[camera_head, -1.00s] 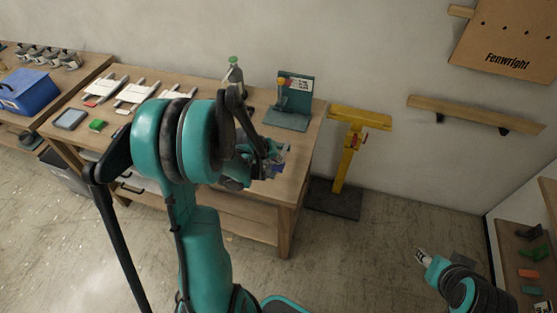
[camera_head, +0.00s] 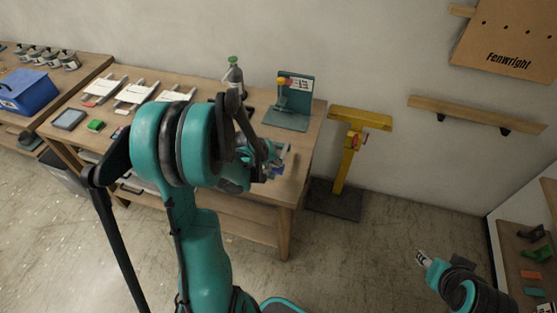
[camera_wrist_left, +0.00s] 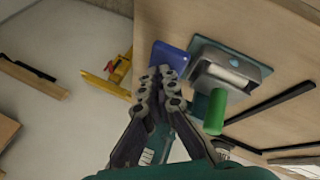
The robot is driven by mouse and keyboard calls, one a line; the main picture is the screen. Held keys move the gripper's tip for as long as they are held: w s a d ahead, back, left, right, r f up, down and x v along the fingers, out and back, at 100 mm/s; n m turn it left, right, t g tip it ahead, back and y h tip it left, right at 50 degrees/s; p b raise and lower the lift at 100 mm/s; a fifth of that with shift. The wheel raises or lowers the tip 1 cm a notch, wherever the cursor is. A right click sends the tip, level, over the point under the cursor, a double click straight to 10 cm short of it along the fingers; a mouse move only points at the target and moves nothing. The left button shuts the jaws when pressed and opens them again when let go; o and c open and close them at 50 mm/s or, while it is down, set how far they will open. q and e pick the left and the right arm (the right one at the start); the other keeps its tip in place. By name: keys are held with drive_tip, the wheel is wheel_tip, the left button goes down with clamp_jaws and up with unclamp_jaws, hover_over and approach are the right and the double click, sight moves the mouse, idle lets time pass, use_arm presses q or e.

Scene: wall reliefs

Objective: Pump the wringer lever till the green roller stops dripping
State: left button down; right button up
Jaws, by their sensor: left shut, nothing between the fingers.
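My left gripper (camera_wrist_left: 163,80) is shut and empty in the left wrist view, its fingertips next to a blue block-like part (camera_wrist_left: 169,57). That part may be the end of the wringer lever; I cannot tell if the fingers touch it. The green roller (camera_wrist_left: 214,112) lies to the right of the fingers, beside a teal and grey metal tray-like body (camera_wrist_left: 232,66). In the head view my left gripper (camera_head: 274,164) is over the workbench's right end, and my own arm hides most of the wringer. My right arm's end (camera_head: 424,258) is at lower right, away from the bench; its jaws are unclear.
The wooden workbench (camera_head: 312,125) carries a teal stand with a sign (camera_head: 293,92), a green-capped bottle (camera_head: 234,76) and several white trays (camera_head: 137,91). A yellow stand (camera_head: 352,150) is to its right. Open floor lies between the bench and my right arm.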

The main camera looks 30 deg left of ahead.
use_arm(q)
drive_tip(key=shift+s+f+b, duration=0.15)
drive_tip(key=shift+f+b, duration=0.2)
drive_tip(key=shift+f, duration=0.05)
idle(0.4)
idle(0.4)
drive_tip(key=shift+w+a+r+p, duration=0.1)
drive_tip(key=shift+w+r+p, duration=0.15)
drive_tip(key=shift+r+p, duration=0.6)
drive_tip(key=shift+w+r+p, duration=0.25)
drive_tip(key=shift+r+p, duration=0.25)
drive_tip(key=shift+r, duration=0.5)
drive_tip(key=shift+w+a+r+p, duration=0.1)
drive_tip(key=shift+w+r+p, duration=0.15)
drive_tip(key=shift+r+p, duration=0.6)
drive_tip(key=shift+r, duration=0.2)
drive_tip(key=r+p, duration=0.1)
drive_tip(key=r, duration=0.1)
drive_tip(key=w+r+p, duration=0.1)
drive_tip(key=r+p, duration=0.1)
drive_tip(key=shift+w+a+r, duration=0.1)
drive_tip(key=shift+w+r, duration=0.05)
drive_tip(key=shift+r, duration=0.2)
